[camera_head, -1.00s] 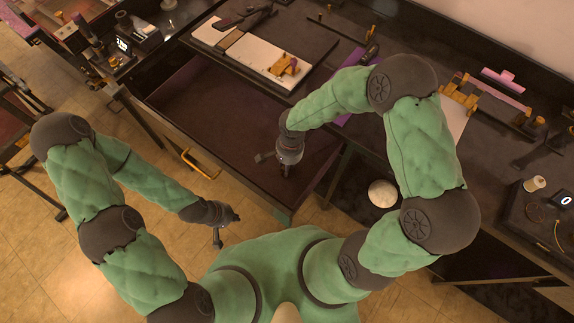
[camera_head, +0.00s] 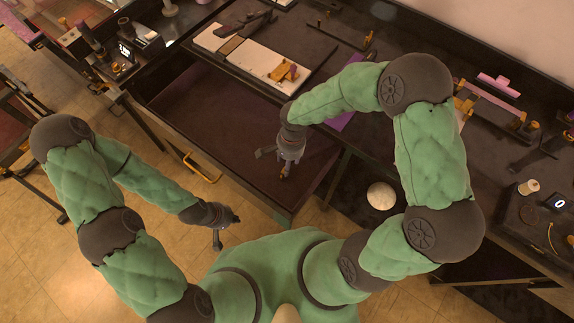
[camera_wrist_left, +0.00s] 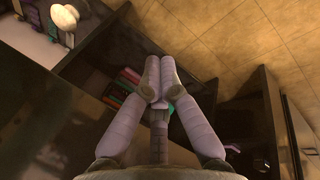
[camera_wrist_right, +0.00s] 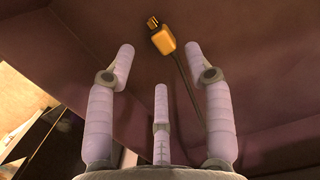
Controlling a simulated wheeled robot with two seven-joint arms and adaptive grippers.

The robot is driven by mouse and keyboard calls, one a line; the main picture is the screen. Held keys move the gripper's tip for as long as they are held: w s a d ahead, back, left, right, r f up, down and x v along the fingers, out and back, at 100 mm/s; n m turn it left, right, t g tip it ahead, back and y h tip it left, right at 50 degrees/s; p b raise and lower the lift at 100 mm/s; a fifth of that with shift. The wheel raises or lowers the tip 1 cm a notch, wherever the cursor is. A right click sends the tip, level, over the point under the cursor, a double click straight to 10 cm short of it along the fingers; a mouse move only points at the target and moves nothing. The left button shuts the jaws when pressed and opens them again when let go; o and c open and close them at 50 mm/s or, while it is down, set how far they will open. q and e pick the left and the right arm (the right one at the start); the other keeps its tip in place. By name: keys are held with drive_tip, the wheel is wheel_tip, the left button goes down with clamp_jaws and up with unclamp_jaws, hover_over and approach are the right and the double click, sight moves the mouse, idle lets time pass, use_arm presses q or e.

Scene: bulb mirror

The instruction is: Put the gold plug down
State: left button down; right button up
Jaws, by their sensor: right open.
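The gold plug (camera_wrist_right: 162,38) with a thin dark stem or cable shows in the right wrist view, beyond and between the spread fingertips. It also shows as a small gold spot in the head view (camera_head: 283,175), just below the right gripper. It is over the dark red open drawer (camera_head: 215,110); I cannot tell whether it touches the drawer floor. My right gripper (camera_wrist_right: 165,60) is open, its fingers apart from the plug. My left gripper (camera_head: 217,240) is outside the drawer, near my body. In the left wrist view its fingers (camera_wrist_left: 160,85) are together and empty.
The drawer has a gold handle (camera_head: 200,170) on its front. The dark worktop behind carries a white board (camera_head: 235,50) and a gold fixture (camera_head: 285,72). A round white object (camera_head: 381,196) lies right of the drawer. A spool (camera_head: 529,187) stands on the right bench.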

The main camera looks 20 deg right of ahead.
wheel_tip(320, 180, up, 7)
drive_tip(key=p, duration=0.2)
drive_tip(key=shift+w+d, duration=0.2)
drive_tip(key=shift+d, duration=0.15)
drive_tip(key=shift+f, duration=0.1)
